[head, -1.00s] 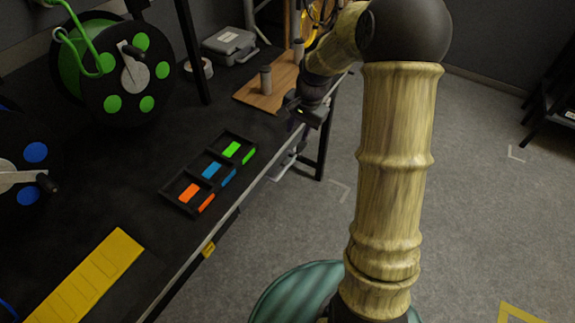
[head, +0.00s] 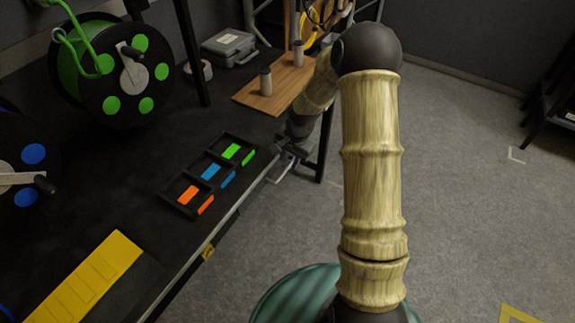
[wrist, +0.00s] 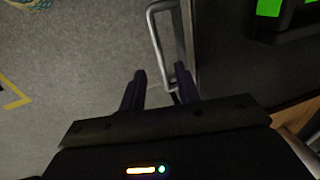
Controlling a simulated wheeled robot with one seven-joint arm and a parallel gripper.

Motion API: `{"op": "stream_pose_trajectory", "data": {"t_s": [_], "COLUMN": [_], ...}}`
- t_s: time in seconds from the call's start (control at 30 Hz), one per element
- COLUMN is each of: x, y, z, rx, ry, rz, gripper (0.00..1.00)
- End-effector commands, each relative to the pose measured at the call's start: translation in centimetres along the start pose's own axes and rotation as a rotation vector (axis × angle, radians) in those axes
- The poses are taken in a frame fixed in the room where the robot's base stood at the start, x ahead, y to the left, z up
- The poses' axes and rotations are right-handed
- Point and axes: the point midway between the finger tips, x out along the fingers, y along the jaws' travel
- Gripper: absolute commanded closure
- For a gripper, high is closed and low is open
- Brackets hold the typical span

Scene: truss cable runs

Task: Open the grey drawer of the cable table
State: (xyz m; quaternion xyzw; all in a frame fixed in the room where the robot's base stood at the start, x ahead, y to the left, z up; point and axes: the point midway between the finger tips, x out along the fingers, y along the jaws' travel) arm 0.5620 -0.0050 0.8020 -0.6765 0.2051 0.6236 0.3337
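A pale metal U-shaped handle (wrist: 155,36) shows in the wrist view, standing out from the edge of the cable table. Part of it also shows in the head view (head: 287,168) below the table edge. My gripper (wrist: 160,76) is open at the handle, with one dark finger on each side of its long bar. The bar is nearer the right finger; I cannot tell if they touch. The grey drawer's front is seen almost edge-on and cannot be made out clearly. The black cable table (head: 110,205) fills the left of the head view.
On the table are a black tray with orange, blue and green blocks (head: 211,167), a yellow strip (head: 85,278), a green cable reel (head: 125,75), a wooden board (head: 272,88) and a grey case (head: 229,45). Open grey floor (head: 455,180) lies to the right.

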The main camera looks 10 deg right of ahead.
Motion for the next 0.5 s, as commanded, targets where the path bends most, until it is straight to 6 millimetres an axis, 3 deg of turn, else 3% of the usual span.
{"op": "stream_pose_trajectory", "data": {"t_s": [0.2, 0.5], "x": [3.3, 4.0], "y": [0.0, 0.0], "z": [0.1, 0.0], "rx": [-0.001, 0.0], "ry": [-0.002, 0.001], "rz": [0.002, 0.0], "gripper": [0.67, 0.67]}}
